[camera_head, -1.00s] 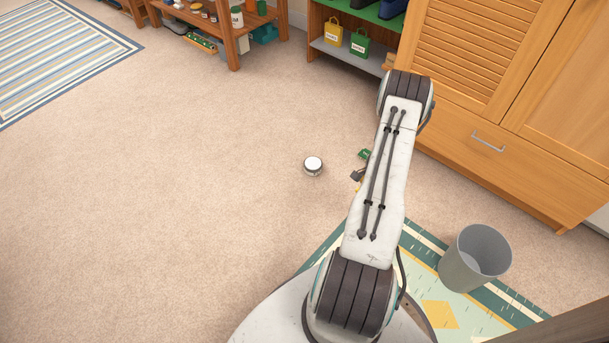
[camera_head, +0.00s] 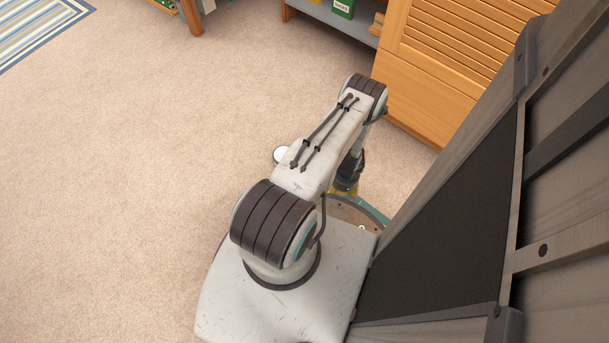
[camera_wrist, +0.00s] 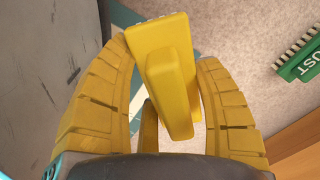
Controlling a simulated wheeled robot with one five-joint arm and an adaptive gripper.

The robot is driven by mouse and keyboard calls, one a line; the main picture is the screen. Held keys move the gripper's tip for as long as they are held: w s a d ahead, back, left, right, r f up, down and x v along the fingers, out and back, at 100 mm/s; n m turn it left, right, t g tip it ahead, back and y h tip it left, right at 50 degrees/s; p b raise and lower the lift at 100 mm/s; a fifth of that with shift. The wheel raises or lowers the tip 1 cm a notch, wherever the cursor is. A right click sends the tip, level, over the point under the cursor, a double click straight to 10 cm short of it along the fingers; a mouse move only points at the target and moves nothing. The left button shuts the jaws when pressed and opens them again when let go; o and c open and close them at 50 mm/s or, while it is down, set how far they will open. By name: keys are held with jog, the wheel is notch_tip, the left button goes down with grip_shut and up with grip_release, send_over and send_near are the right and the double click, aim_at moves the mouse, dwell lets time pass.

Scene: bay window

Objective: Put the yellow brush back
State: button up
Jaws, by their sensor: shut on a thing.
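The yellow brush (camera_wrist: 165,75) is between the two yellow ridged fingers of my gripper (camera_wrist: 168,55) in the wrist view. The fingers are shut on it, one on each side, and its block-shaped yellow body points away from my palm. In the head view my gripper (camera_head: 345,188) hangs low beyond my forearm, close to my base. There my arm hides most of it, and I cannot make out the brush apart from the yellow fingers.
A green brush marked with letters ending in "UST" (camera_wrist: 298,58) lies at the right of the wrist view. A wooden cabinet (camera_head: 425,85) and a grey shelf (camera_head: 335,18) stand at the back. Carpet is clear at left.

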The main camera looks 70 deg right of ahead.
jog(key=w+f+b, duration=0.1)
jog(key=w+f, duration=0.1)
jog(key=w, duration=0.1)
jog(key=w+d+f+b, duration=0.1)
jog(key=w+f+b, duration=0.1)
jog(key=w, duration=0.1)
jog(key=w+d+f+b, duration=0.1)
jog(key=w+f, duration=0.1)
jog(key=w, duration=0.2)
jog(key=shift+w+d+f+b, duration=0.1)
jog(key=shift+d+f+b, duration=0.05)
jog(key=shift+f+b, duration=0.2)
jog(key=shift+w+d+f, duration=0.1)
jog(key=shift+w+f, duration=0.2)
jog(key=shift+w, duration=0.3)
jog(key=shift+f+b, duration=1.3)
jog(key=shift+f, duration=0.7)
jog(key=shift+f, duration=0.2)
jog(key=o, duration=1.2)
jog(key=shift+r, duration=0.1)
